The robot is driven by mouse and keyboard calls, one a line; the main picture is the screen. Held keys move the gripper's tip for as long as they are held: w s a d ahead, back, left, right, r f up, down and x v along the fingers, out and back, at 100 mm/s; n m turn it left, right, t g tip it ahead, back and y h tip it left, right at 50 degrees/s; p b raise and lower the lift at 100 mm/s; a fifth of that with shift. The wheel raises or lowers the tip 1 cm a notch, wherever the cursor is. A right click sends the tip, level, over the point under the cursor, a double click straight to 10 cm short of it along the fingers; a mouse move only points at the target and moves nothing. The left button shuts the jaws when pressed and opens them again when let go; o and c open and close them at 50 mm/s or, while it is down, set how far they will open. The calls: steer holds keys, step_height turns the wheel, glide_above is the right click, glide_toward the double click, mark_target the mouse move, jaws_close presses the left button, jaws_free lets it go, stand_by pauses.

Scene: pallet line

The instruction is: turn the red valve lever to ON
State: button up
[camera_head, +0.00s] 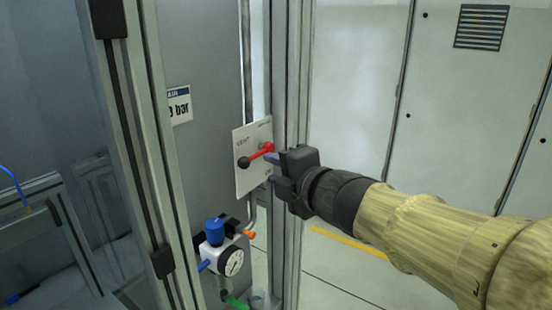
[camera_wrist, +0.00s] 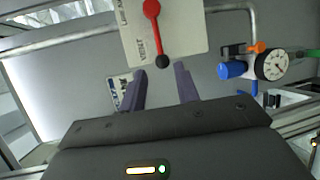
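The red valve lever (camera_head: 261,151) is mounted on a pale plate (camera_head: 247,182). In the head view it slants down to the left from its red pivot to a black ball knob (camera_head: 243,162). In the wrist view the red lever (camera_wrist: 155,32) and its black knob (camera_wrist: 162,61) show at the top centre, with printing on the plate beside them. My gripper (camera_head: 272,169) is in front of the plate, close to the lever's right in the head view. Its two fingers (camera_wrist: 160,84) are apart, with nothing between them. The knob lies just beyond the fingertips in the wrist view.
A regulator with a blue knob (camera_head: 214,231) and a gauge (camera_head: 233,262) sits below the plate. A metal post (camera_head: 293,75) stands right behind my gripper. A grey pipe (camera_head: 246,60) runs behind the plate. Grey cabinets (camera_head: 350,90) stand at the back right.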

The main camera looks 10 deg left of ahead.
mark_target(252, 160)
steer(key=b+x, duration=0.1)
steer(key=x, duration=1.1)
steer(key=shift+w+a+f, duration=0.1)
steer(key=shift+w+f, duration=0.05)
steer(key=shift+w, duration=0.05)
steer(key=shift+c, duration=0.4)
jaws_close()
